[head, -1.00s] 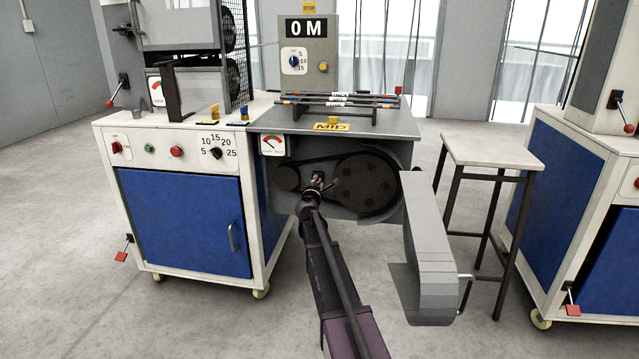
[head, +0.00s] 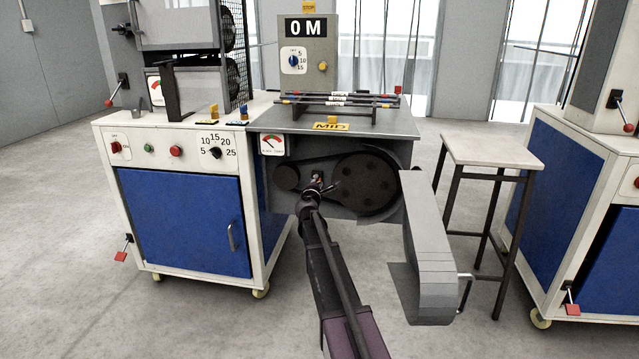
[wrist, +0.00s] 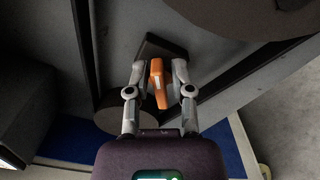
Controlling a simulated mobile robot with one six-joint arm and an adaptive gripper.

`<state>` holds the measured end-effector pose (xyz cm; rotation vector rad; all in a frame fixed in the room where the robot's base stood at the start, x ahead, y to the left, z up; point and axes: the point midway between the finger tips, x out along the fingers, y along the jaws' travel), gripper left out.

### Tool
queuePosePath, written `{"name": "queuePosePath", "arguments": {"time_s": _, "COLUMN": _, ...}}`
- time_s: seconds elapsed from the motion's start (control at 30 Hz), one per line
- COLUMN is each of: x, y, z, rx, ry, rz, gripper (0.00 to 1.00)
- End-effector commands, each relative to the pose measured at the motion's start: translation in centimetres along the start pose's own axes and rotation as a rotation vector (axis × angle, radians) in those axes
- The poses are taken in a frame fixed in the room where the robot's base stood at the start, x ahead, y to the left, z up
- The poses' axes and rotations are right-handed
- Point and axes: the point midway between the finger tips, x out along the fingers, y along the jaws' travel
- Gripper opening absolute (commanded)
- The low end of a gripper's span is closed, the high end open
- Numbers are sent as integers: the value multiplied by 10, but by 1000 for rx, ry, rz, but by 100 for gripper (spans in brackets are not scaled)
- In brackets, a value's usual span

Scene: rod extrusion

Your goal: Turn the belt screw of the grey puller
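The grey puller (head: 385,122) has its belt side exposed, with a dark belt between a small pulley (head: 287,178) and a large pulley (head: 366,183). My gripper (head: 317,184) is at the belt area between the pulleys. In the wrist view an orange bar-shaped handle (wrist: 157,84), apparently the belt screw's, stands in front of a dark block (wrist: 160,47). My gripper's fingers (wrist: 160,76) are on either side of the handle, with narrow gaps visible. The screw's shaft is hidden. A gauge (head: 272,144) with red and green zones is on the puller's front.
The open grey belt cover (head: 430,245) hangs just right of my arm. A white-and-blue cabinet (head: 180,225) stands at left. A stool (head: 492,152) and another machine (head: 575,170) are at right. The floor in front is clear.

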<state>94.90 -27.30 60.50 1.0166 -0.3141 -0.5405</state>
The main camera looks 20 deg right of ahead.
Motion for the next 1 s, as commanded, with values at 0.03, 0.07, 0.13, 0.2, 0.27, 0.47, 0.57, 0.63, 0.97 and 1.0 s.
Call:
{"name": "queuePosePath", "arguments": {"time_s": 0.03, "x": -2, "y": 2, "z": -6, "rx": 2, "ry": 12, "rz": 6, "gripper": 41}}
{"name": "queuePosePath", "arguments": {"time_s": 0.07, "x": -2, "y": 2, "z": -6, "rx": 2, "ry": 12, "rz": 6, "gripper": 49}}
{"name": "queuePosePath", "arguments": {"time_s": 0.13, "x": -1, "y": 2, "z": -5, "rx": 1, "ry": 11, "rz": 5, "gripper": 49}}
{"name": "queuePosePath", "arguments": {"time_s": 0.2, "x": -1, "y": 2, "z": -4, "rx": 1, "ry": 9, "rz": 4, "gripper": 49}}
{"name": "queuePosePath", "arguments": {"time_s": 0.27, "x": -1, "y": 2, "z": -3, "rx": 0, "ry": 7, "rz": 4, "gripper": 49}}
{"name": "queuePosePath", "arguments": {"time_s": 0.47, "x": -1, "y": 1, "z": -2, "rx": 0, "ry": 5, "rz": 3, "gripper": 49}}
{"name": "queuePosePath", "arguments": {"time_s": 0.57, "x": -5, "y": 1, "z": -2, "rx": 0, "ry": 4, "rz": 2, "gripper": 49}}
{"name": "queuePosePath", "arguments": {"time_s": 0.63, "x": -10, "y": 1, "z": -1, "rx": 0, "ry": 4, "rz": 2, "gripper": 49}}
{"name": "queuePosePath", "arguments": {"time_s": 0.97, "x": -53, "y": 0, "z": 0, "rx": 0, "ry": 6, "rz": 3, "gripper": 49}}
{"name": "queuePosePath", "arguments": {"time_s": 1.0, "x": -60, "y": 0, "z": 0, "rx": 0, "ry": 6, "rz": 3, "gripper": 49}}
